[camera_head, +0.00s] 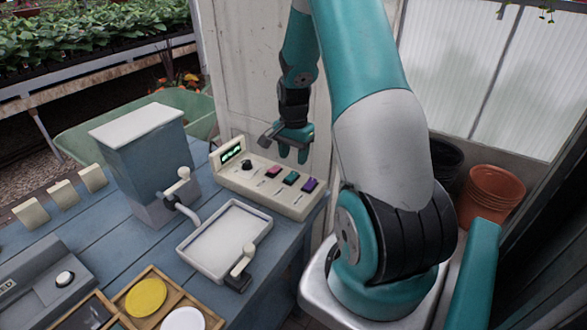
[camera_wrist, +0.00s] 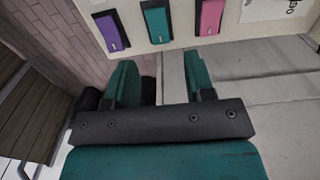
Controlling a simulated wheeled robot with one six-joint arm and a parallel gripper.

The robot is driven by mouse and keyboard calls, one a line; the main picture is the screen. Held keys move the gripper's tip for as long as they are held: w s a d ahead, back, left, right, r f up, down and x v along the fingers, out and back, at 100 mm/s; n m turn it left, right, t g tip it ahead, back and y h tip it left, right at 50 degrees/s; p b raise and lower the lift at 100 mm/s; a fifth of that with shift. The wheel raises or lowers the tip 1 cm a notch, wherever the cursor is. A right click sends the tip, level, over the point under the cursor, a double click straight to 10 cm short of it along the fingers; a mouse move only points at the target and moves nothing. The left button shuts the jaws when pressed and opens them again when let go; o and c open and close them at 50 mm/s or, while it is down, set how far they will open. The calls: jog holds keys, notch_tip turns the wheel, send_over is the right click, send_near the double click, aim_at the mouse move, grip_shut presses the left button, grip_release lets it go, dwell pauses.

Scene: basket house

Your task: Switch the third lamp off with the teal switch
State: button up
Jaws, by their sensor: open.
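A cream control panel (camera_head: 262,190) stands at the right end of the blue table. Its pink switch (camera_head: 273,171), teal switch (camera_head: 291,178) and purple switch (camera_head: 310,185) sit in a row. My gripper (camera_head: 293,154) is just above the panel, fingers pointing down, open and empty. In the wrist view the teal switch (camera_wrist: 156,23) lies beyond the fingertips, between the purple switch (camera_wrist: 112,32) and the pink switch (camera_wrist: 211,17). The open fingers (camera_wrist: 160,78) are apart from it. I cannot make out any lamp for certain.
The panel also has a small green display (camera_head: 232,153) and a black knob (camera_head: 246,165). A white tray (camera_head: 207,268), a blue-grey box (camera_head: 148,170) with a tap, and a wooden tray (camera_head: 118,308) with coloured discs stand left of it. A wall is close behind the panel.

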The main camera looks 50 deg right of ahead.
aim_at(294, 173)
notch_tip(294, 173, down, 6)
jog(key=shift+r, duration=0.25)
